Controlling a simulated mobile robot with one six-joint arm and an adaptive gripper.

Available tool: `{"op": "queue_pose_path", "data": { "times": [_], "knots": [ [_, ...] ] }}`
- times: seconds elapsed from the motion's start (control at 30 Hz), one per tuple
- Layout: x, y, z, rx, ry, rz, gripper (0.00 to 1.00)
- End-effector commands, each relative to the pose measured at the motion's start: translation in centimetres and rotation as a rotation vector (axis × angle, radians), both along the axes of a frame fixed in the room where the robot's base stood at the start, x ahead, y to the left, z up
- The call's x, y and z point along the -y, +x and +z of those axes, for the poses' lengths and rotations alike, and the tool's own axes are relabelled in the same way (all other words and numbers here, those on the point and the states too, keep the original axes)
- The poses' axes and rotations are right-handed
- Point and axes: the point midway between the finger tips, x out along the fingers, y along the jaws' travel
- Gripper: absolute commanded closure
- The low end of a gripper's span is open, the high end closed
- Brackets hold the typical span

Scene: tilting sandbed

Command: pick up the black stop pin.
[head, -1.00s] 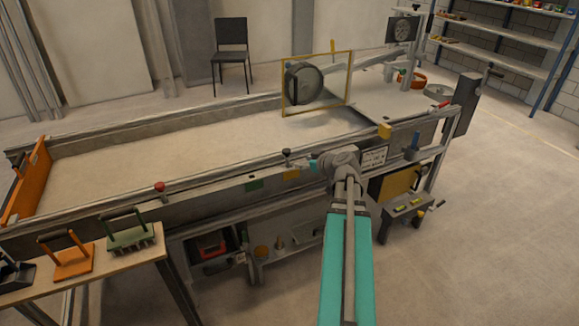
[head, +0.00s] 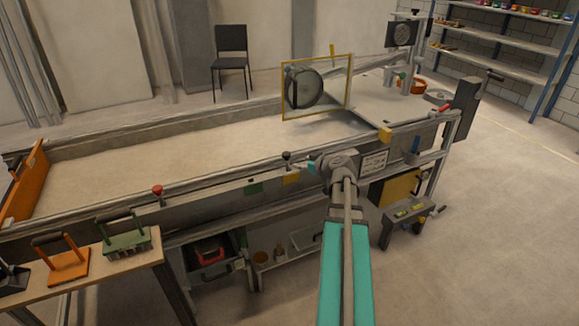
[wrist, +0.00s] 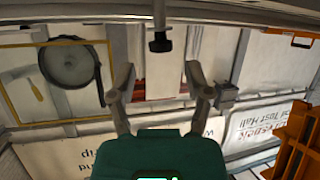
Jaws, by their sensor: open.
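The black stop pin (head: 286,156) stands upright on the near rail of the sandbed, a dark round knob on a thin stem. In the wrist view the black stop pin (wrist: 160,42) appears upside down, its knob at upper middle. My gripper (head: 303,168) is just right of the pin in the head view, small and partly hidden by my wrist. In the wrist view my gripper (wrist: 159,92) is open and empty. The pin lines up with the gap between its fingers, beyond the tips; no contact shows.
The sandbed's near rail (head: 220,178) runs beside my gripper. A red knob (head: 157,190) stands farther left on it. A yellow block (head: 385,134) is to the right. A gold frame with a round drum (head: 304,88) stands across the bed.

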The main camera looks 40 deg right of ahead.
Motion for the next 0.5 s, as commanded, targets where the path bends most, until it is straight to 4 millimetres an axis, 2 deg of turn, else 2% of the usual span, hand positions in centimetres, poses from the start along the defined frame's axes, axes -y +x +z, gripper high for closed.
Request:
{"op": "queue_pose_path", "data": {
  "times": [0.1,0.23,0.5],
  "knots": [
    [0.0,2.0,-1.0,0.000,0.000,0.003,0.36],
    [0.0,3.4,-1.6,0.000,-0.001,0.001,0.36],
    [-0.1,4.4,-1.8,0.000,0.000,0.001,0.36]
  ]
}}
